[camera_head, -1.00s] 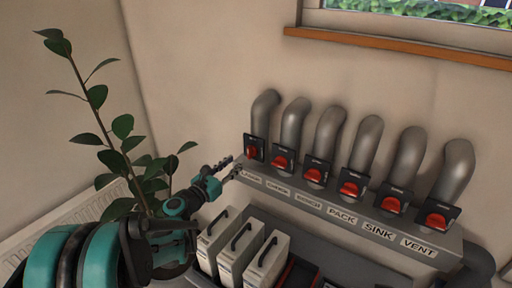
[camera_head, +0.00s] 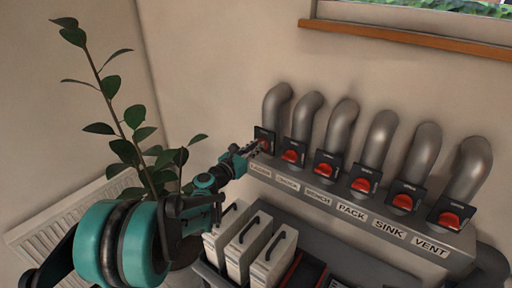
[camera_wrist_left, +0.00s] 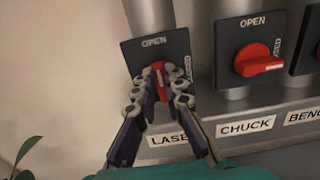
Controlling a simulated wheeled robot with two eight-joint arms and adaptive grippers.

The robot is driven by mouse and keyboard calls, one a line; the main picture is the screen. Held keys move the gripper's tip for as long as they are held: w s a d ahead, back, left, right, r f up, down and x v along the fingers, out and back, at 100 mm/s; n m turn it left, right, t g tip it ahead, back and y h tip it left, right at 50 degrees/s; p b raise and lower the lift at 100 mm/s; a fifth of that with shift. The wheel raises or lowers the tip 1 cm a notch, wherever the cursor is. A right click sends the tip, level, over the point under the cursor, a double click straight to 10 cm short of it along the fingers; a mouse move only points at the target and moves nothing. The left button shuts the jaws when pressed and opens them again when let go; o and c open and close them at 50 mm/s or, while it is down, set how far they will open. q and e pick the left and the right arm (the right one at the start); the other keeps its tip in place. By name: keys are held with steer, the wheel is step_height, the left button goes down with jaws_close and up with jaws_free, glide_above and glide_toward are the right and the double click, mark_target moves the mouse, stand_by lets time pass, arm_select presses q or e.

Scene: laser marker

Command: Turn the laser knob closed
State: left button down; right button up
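The red laser knob (camera_wrist_left: 159,79) sits on a dark plate at the left end of the row of knobs, above the partly covered LASER label. In the left wrist view it stands upright, in line with the OPEN mark above it. In the head view the knob (camera_head: 264,145) is partly hidden by my left gripper (camera_head: 258,148). The fingers of my left gripper (camera_wrist_left: 160,88) straddle the knob, one on each side. I cannot tell whether they press on it. My right gripper is not in view.
The red chuck knob (camera_wrist_left: 259,61) is just right of the laser knob, with several more knobs farther right. Grey pipes (camera_head: 277,103) rise behind them. White bins (camera_head: 247,246) stand below the panel. A leafy plant (camera_head: 139,147) is at the left.

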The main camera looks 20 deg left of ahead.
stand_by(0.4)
arm_select(q)
steer(key=m, duration=0.6)
steer(key=f+m+b, duration=0.1)
steer(key=m, duration=0.5)
steer(key=d+m, duration=0.1)
steer(key=m, duration=0.5)
steer(key=shift+s+d+f, duration=0.1)
steer(key=shift+s+f, duration=0.05)
steer(key=shift+s, duration=0.05)
stand_by(0.5)
steer(key=c, duration=1.6)
jaws_free()
steer(key=v, duration=1.2)
